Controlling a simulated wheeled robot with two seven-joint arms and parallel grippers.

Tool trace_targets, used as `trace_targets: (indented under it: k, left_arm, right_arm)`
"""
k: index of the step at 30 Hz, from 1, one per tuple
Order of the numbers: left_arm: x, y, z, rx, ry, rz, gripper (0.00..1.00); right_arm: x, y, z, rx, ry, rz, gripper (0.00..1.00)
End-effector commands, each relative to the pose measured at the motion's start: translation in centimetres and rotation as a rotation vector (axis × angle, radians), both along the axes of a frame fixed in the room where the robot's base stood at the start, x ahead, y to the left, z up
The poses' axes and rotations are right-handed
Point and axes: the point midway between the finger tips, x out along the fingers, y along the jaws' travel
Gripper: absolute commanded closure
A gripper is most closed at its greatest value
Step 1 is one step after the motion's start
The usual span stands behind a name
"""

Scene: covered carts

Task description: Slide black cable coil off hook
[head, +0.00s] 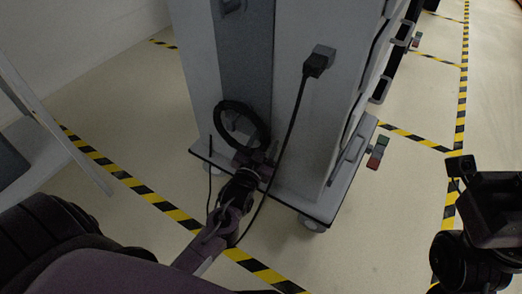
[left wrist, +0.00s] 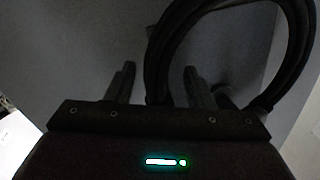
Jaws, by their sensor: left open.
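The black cable coil (head: 262,128) hangs against the grey end panel of a cart, low down. My left gripper (head: 257,154) is at the lower right part of the coil, with its jaws apart. In the left wrist view, the coil (left wrist: 156,62) rises large ahead of the open fingers (left wrist: 160,76). Its left strand appears between the two fingers, but I cannot tell how deep it lies. The hook is not clearly visible in either view. Part of my right arm shows at the right edge of the head view; its fingers cannot be made out clearly.
A black plug (head: 318,63) sits on the cart's panel, and its cable hangs down close to my left gripper. The cart's base ledge (head: 300,201) juts out below. The floor has yellow-and-black tape (head: 150,196).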

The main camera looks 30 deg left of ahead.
Motion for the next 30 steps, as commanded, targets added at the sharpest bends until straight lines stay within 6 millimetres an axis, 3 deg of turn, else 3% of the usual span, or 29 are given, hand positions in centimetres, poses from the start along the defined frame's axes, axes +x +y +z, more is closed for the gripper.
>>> trace_targets:
  k: [6, 17, 19, 20, 25, 30]
  left_arm:
    - [0.01, 0.0, 0.0, 0.0, 0.001, 0.0, 0.52]
    - [-0.01, -0.01, 0.0, 0.0, 0.0, 0.0, 0.99]
    - [-0.01, -0.01, 0.0, 0.0, 0.0, 0.0, 1.0]
    - [-0.01, -0.01, 0.0, 0.0, 0.0, 0.0, 0.78]
    - [-0.02, -0.01, -0.01, 0.0, 0.001, -0.001, 1.0]
    - [0.02, 0.0, 0.25, 0.001, -0.003, 0.0, 1.0]
  right_arm:
    - [0.01, 0.01, 0.03, 0.0, 0.0, 0.0, 0.64]
    - [0.01, 0.0, 0.02, 0.0, 0.0, -0.001, 0.64]
    - [0.01, 0.0, 0.02, 0.0, 0.0, -0.001, 0.64]
    - [0.01, 0.0, 0.02, 0.0, 0.0, -0.001, 0.64]
    - [0.01, 0.0, 0.02, 0.0, 0.0, -0.001, 0.64]
    - [0.02, 0.0, 0.15, 0.0, 0.0, -0.001, 0.64]
